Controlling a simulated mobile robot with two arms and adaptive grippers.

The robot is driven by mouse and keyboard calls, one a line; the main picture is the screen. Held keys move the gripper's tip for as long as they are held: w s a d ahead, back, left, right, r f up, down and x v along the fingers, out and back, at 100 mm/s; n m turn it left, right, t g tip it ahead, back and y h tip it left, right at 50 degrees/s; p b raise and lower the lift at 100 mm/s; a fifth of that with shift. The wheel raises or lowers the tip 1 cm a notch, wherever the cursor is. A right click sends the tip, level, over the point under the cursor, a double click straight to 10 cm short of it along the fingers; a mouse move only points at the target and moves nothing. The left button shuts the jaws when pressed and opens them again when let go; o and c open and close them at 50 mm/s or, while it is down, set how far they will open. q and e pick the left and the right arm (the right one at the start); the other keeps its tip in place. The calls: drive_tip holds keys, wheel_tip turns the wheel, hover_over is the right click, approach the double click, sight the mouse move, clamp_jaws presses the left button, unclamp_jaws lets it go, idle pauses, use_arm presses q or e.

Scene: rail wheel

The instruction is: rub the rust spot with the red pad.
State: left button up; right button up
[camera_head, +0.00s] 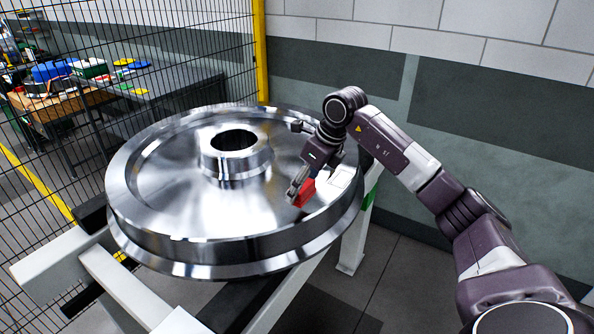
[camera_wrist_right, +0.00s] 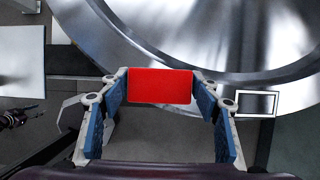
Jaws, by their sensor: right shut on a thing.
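The large shiny steel rail wheel (camera_head: 190,205) lies flat on a white stand, its raised hub facing up. My right gripper (camera_head: 300,188) reaches over the right side of the wheel and is shut on the red pad (camera_head: 305,193). In the right wrist view the red pad (camera_wrist_right: 160,86) sits between the two fingertips, with the wheel (camera_wrist_right: 215,40) beyond it. I cannot tell whether the pad touches the metal. I cannot make out a rust spot in either view. My left gripper is not seen in the head view.
White stand beams (camera_head: 120,285) stick out below the wheel at the lower left. A black mesh fence (camera_head: 110,60) with a yellow post (camera_head: 260,50) stands behind it. Beyond the fence is a cluttered workbench (camera_head: 70,100). A grey tiled wall (camera_head: 490,120) closes the right side.

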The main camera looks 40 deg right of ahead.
wheel_tip(320, 180, up, 3)
drive_tip(key=shift+a+f+p, duration=0.1)
drive_tip(key=shift+a+p, duration=0.05)
drive_tip(key=shift+p, duration=0.55)
drive_tip(key=shift+r, duration=0.4)
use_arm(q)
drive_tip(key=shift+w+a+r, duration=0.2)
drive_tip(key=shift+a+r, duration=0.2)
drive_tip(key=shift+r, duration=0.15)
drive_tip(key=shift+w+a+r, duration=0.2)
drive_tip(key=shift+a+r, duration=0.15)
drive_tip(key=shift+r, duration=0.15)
